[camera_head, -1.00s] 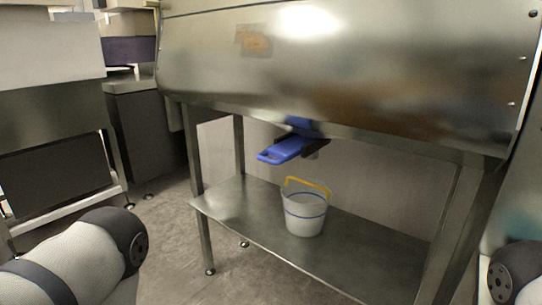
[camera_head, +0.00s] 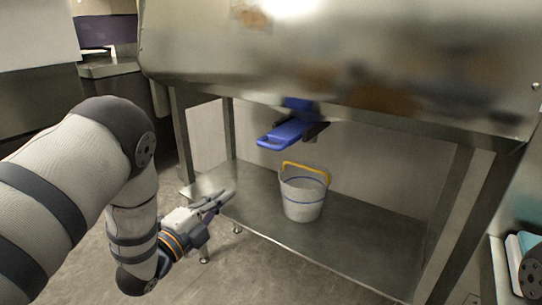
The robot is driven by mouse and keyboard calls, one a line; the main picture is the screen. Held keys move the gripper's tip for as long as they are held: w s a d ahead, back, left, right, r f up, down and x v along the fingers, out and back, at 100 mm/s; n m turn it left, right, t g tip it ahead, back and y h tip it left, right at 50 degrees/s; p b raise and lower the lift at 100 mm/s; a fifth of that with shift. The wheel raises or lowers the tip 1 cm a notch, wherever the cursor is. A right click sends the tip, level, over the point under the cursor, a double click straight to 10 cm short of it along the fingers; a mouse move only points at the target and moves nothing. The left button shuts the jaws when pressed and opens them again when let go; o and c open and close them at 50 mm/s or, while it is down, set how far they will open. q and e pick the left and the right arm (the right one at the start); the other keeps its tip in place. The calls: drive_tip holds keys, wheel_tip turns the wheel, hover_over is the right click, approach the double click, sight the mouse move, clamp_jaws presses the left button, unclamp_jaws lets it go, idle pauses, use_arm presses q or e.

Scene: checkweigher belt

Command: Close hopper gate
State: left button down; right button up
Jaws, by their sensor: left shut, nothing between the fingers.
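The blue hopper gate (camera_head: 285,134) juts out with its looped handle from under the large metal hopper body (camera_head: 330,60). A dark bracket sits beside it. My left gripper (camera_head: 226,198) is shut and empty, below and to the left of the gate handle, in front of the shelf's left end. It is apart from the gate. My right gripper is out of view; only a bit of my right arm shows at the lower right edge.
A white bucket (camera_head: 303,196) with a blue stripe and yellow handle stands on the metal shelf (camera_head: 365,238) below the gate. Metal legs (camera_head: 185,140) stand at the shelf's ends. A dark cabinet (camera_head: 118,88) is at the back left.

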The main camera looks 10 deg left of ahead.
sight(266, 145)
use_arm(q)
drive_tip(key=w+d+r, duration=0.1)
drive_tip(key=w, duration=0.3)
drive_tip(key=w+d+r+m+h+b, duration=0.1)
drive_tip(key=w+d+r, duration=0.1)
drive_tip(key=w, duration=0.2)
drive_tip(key=w+d+r+m+t, duration=0.1)
drive_tip(key=w+d+r, duration=0.1)
drive_tip(key=w, duration=0.3)
drive_tip(key=shift+w+r+b, duration=0.1)
drive_tip(key=shift+r+b, duration=0.05)
drive_tip(key=shift+b, duration=0.15)
drive_tip(key=shift+w+r, duration=0.2)
drive_tip(key=shift+w, duration=0.2)
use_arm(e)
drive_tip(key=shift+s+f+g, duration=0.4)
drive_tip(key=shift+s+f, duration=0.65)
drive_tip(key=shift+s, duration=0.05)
